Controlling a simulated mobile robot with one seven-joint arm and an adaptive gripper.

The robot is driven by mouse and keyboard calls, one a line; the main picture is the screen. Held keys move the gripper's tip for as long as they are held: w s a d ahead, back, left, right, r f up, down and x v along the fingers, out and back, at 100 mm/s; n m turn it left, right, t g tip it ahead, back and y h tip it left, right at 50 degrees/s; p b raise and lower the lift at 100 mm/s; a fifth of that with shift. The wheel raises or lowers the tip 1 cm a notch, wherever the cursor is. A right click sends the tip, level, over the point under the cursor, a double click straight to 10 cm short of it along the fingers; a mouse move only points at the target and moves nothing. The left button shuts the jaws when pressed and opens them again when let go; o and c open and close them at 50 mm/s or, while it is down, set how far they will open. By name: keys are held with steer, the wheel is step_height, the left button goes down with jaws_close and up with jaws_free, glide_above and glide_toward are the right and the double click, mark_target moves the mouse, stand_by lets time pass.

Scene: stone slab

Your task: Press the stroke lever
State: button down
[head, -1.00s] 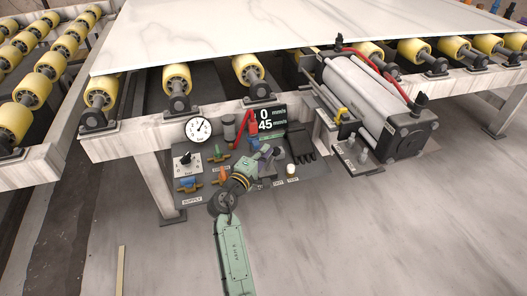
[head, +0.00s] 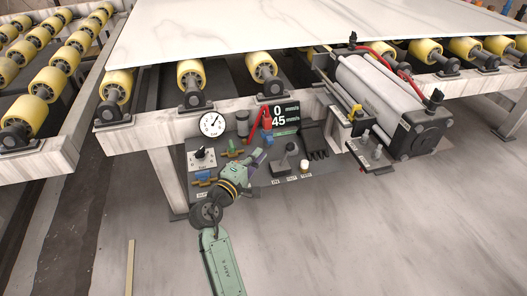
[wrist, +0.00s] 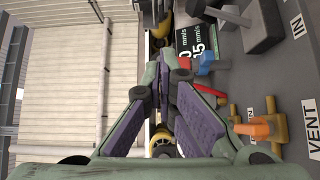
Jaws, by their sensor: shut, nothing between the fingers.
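A dark lever on a grey block (head: 286,162), which I take to be the stroke lever, stands on the control panel (head: 226,168) below the speed display. It looks upright. Part of a grey lever and block (wrist: 262,28) shows at the top of the wrist view, beside the label IN. My gripper (head: 261,156) is just left of the lever in the head view, apart from it in the picture. Its fingers are shut and empty, meeting in the wrist view (wrist: 163,72). The gap in depth between fingertips and lever is hard to judge.
A white button (head: 304,165) is right of the lever. An orange valve handle (wrist: 256,129) is near my fingers.

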steer(key=shift+r+v, duration=0.25)
steer(key=shift+v, duration=0.65)
